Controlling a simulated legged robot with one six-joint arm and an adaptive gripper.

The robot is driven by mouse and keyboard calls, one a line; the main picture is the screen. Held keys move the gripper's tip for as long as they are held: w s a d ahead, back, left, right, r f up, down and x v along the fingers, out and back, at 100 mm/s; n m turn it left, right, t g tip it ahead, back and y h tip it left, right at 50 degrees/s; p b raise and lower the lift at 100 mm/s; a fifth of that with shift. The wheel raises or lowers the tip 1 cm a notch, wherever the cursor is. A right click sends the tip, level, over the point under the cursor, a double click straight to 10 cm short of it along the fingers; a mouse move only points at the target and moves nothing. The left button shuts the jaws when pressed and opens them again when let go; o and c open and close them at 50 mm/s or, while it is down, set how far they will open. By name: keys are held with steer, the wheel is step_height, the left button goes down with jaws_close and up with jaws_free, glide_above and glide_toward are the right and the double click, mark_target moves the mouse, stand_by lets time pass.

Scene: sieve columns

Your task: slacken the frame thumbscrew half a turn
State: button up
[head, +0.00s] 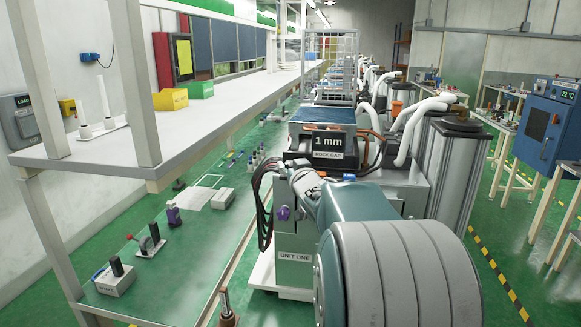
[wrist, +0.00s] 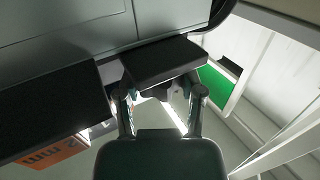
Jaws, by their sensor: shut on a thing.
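In the wrist view my gripper (wrist: 160,97) has its two fingers either side of a small dark part (wrist: 152,94) under a dark block (wrist: 150,60). The fingers are shut on this part, which I take to be the frame thumbscrew; its shape and turn angle are mostly hidden. In the head view my arm reaches to the front of the machine marked UNIT ONE (head: 294,256), below the black "1 mm" display (head: 327,143). The fingertips cannot be made out there. A purple knob (head: 284,213) shows on the machine's front, left of my arm.
Dark cables (head: 264,205) hang at the machine's left. White hoses (head: 412,125) and grey columns stand at its right. A white bench (head: 215,112) runs along the left, with small items on the green shelf below. An orange "2 mm" label (wrist: 52,153) shows in the wrist view.

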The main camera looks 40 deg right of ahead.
mark_target(290, 162)
steer(key=shift+r+y, duration=0.2)
steer(key=shift+y, duration=0.1)
stand_by(0.4)
steer(key=o, duration=1.2)
steer(key=shift+c, duration=0.2)
steer(key=shift+f, duration=0.1)
step_height(290, 162, up, 10)
steer(key=shift+w+f, duration=0.1)
